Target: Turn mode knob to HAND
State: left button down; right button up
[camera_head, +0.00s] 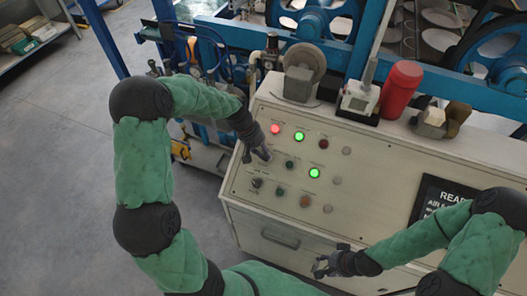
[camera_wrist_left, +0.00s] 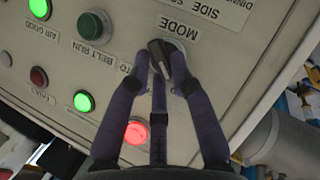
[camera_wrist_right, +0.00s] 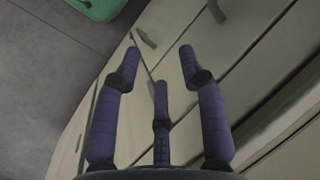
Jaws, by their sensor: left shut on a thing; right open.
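The mode knob (camera_wrist_left: 159,56) is a small black handle beside the upside-down MODE label in the left wrist view. My left gripper (camera_wrist_left: 160,72) has its fingers around this knob and is shut on it. In the head view my left gripper (camera_head: 256,157) is at the left side of the control panel (camera_head: 240,205) and hides the knob. I cannot read a HAND mark. My right gripper (camera_head: 322,268) is open and empty in front of the cabinet's lower front; its spread fingers show in the right wrist view (camera_wrist_right: 160,70).
Lit red (camera_head: 275,128) and green (camera_head: 299,136) lamps, buttons and another black knob (camera_head: 257,183) are close to my left gripper. A red cylinder (camera_head: 401,88) stands on the cabinet top. A drawer handle (camera_head: 280,238) is on the front. Open floor (camera_head: 60,180) lies left.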

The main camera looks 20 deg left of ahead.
pick_arm(q)
jog(key=c, duration=1.4)
grip_release()
jog(key=shift+o, duration=0.2)
jog(key=v, duration=1.2)
jog(key=shift+f, duration=0.1)
